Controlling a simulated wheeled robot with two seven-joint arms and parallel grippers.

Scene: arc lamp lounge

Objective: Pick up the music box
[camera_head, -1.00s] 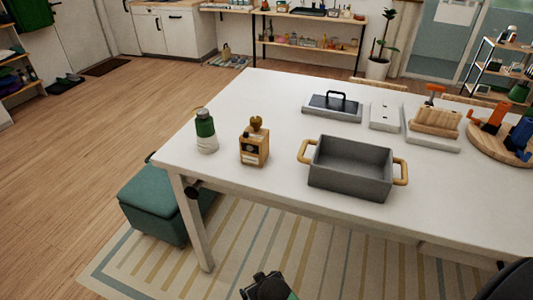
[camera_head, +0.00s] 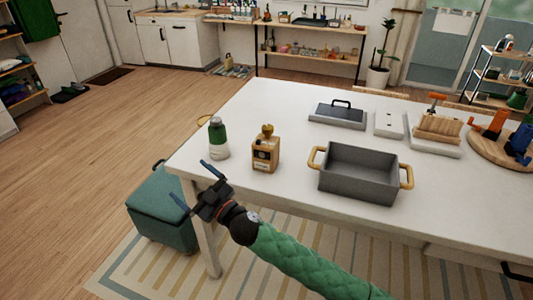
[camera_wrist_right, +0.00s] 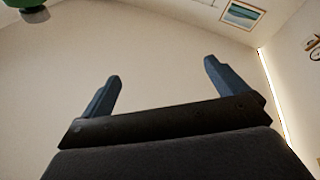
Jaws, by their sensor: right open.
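The music box (camera_head: 265,154) is a small light-wood box with a dark-and-pale front and a rounded knob on top. It stands upright near the left front edge of the white table (camera_head: 260,102). My right gripper (camera_head: 196,184) is open and empty, in front of the table's left corner, to the lower left of the music box and apart from it. In the right wrist view its two blue-grey fingers (camera_wrist_right: 168,90) stand wide apart with nothing between them. The music box does not show in that view. My left gripper is out of view.
A green-and-white bottle (camera_head: 218,140) stands just left of the music box. A grey pot with wooden handles (camera_head: 358,174) stands to its right. A green ottoman (camera_head: 162,212) is beside the table. The table's far left part is clear.

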